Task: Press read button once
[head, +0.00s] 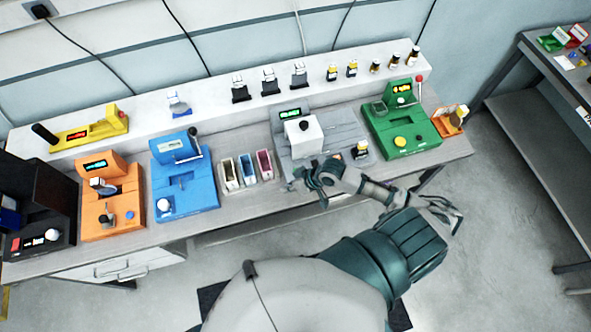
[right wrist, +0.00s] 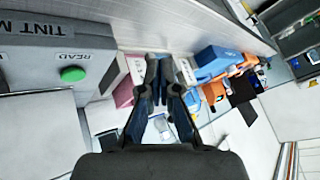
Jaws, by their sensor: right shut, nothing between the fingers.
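The grey tint meter (head: 345,138) stands on the bench right of centre, with a lit green display and a white block on it. In the right wrist view its grey face (right wrist: 30,45) carries the lettering "TINT M" and "READ". The green read button (right wrist: 73,74) is round and sits under "READ", left of my fingers. My right gripper (head: 305,178) is at the meter's front left edge and hides part of it. In the right wrist view the right gripper (right wrist: 161,65) is shut and empty, apart from the button. My left gripper is not in view.
Left of the meter stand several coloured bins (head: 247,172), a blue module (head: 185,185) and an orange module (head: 113,205). A green module (head: 402,140) is at the right. Small bottles (head: 352,68) line the back shelf. The floor in front is open.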

